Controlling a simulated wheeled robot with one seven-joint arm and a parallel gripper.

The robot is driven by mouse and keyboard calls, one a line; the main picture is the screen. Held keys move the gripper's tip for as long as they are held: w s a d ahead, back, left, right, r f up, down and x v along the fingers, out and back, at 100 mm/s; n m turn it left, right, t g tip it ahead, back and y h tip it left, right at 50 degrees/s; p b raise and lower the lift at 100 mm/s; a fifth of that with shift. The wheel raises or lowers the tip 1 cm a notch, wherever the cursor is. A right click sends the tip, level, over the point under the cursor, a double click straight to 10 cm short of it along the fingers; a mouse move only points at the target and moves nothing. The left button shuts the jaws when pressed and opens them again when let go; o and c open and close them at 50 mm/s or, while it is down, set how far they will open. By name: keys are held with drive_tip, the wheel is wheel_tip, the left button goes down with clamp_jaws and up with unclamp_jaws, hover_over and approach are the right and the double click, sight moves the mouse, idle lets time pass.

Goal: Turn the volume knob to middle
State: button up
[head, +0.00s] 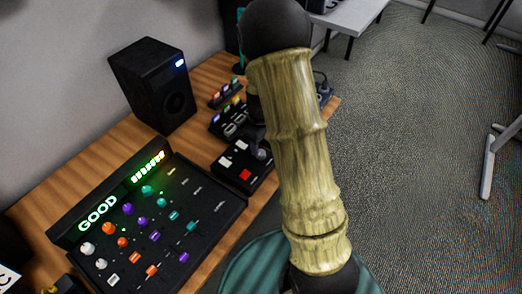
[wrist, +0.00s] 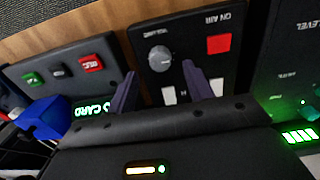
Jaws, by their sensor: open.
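The volume knob (wrist: 160,58) is a round grey knob under the word VOLUME on a black panel (wrist: 142,40), in the wrist view. My gripper (wrist: 158,71) is open, with one dark purple finger to each side below the knob in the picture. The fingers look empty, and I cannot tell whether either touches the knob. The knob's pointer is too small to read. In the head view the panel (head: 233,180) lies on the wooden desk, with the knob (head: 261,154) near its far right; my arm covers most of the gripper there.
The panel also has a red button (wrist: 219,44) and white buttons (wrist: 168,96). A box with green and red buttons (wrist: 62,70) is to its left. A large mixer (head: 205,222) and a black speaker (head: 150,85) share the desk (head: 80,168).

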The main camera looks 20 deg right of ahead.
sight(261, 152)
wheel_tip(261, 152, down, 4)
drive_tip(key=shift+f, duration=0.1)
drive_tip(key=c, duration=1)
drive_tip(key=shift+o, duration=0.2)
